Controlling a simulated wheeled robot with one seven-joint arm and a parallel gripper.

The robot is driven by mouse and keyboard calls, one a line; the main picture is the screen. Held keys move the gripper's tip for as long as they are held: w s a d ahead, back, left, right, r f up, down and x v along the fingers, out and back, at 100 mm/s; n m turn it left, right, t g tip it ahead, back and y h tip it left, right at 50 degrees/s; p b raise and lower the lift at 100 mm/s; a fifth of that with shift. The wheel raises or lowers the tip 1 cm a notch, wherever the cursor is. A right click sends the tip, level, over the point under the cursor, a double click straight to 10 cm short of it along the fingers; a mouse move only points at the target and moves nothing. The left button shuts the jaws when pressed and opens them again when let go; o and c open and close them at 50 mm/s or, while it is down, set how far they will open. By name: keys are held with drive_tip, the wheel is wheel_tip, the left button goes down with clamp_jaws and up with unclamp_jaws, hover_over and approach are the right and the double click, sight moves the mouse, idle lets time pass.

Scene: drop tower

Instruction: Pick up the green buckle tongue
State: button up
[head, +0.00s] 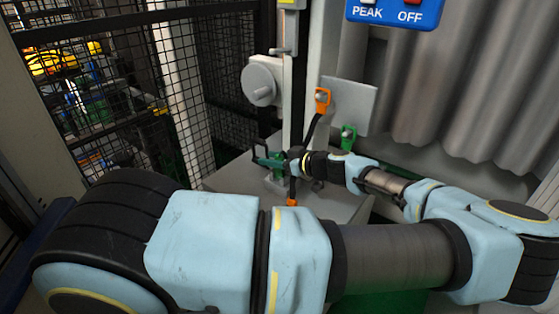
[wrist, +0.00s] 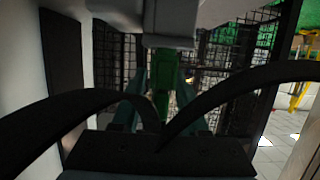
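A green buckle part (head: 348,137), with a slot near its top, hangs by the lower edge of a grey plate. Another green part (head: 278,159) sits at my gripper (head: 264,160), above the grey table top. Which of the two is the buckle tongue is not clear. My gripper reaches in from the right, with its fingers pointing left. In the wrist view, a green strip (wrist: 165,75) lies between my two dark teal fingers, below a grey block. Whether the fingers press on it cannot be told. Black curved strips cross in front and hide part of the fingers.
An orange buckle part (head: 322,100) on a black strap is at the grey plate (head: 352,104). Another orange part (head: 291,203) is low on the grey table (head: 235,184). A grey post (head: 294,75) and black mesh fence (head: 232,65) stand close by.

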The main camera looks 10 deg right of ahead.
clamp_jaws()
drive_tip(key=shift+r, duration=0.15)
